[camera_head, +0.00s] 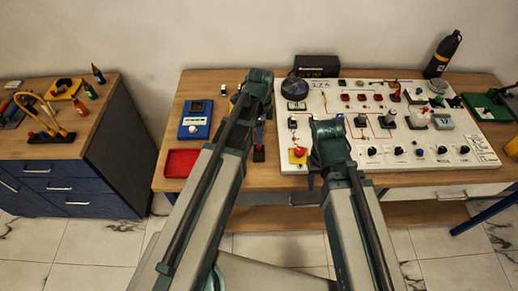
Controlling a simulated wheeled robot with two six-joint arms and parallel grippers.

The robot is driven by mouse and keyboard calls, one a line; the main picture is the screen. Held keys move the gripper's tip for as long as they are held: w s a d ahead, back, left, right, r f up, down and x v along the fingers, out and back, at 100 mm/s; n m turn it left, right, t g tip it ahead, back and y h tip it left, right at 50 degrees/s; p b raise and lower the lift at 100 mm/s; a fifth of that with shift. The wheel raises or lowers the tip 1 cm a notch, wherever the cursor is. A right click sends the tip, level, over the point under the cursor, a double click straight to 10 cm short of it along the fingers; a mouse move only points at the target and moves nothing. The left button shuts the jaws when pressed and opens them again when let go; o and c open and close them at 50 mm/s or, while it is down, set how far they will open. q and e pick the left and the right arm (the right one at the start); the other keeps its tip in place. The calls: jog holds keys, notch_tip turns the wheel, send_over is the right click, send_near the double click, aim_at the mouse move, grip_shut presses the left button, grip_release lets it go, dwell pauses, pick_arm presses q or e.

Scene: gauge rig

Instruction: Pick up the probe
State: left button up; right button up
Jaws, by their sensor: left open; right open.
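My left arm reaches up from the bottom over the bench's left half, its top joint at the back edge. My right arm reaches up to the front of the white panel. The fingers of my left and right grippers are hard to make out behind the arm links; I see nothing held. I cannot surely pick out the probe. A small dark and red item (259,153) lies just right of my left arm, beside the panel. A blue meter (195,119) with a dark screen and a pale dial sits left of my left arm.
The white panel (385,166) carries switches, knobs and wires. A red tray (181,163) lies at the wooden bench's left front. A black bottle (442,55) and a black box (317,66) stand at the back. A blue cabinet (62,187) with tools stands left, across a gap.

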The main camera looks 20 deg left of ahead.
aim_at(259, 148)
pick_arm(q)
jog(key=shift+s+a+f+b, duration=0.1)
jog(key=shift+s+f+b, duration=0.05)
jog(key=shift+f+b, duration=1.2)
jog(key=shift+s+a+f+b, duration=0.1)
jog(key=shift+f+b, duration=1.1)
jog(key=shift+f, duration=0.1)
jog(key=shift+r, duration=0.1)
grip_shut()
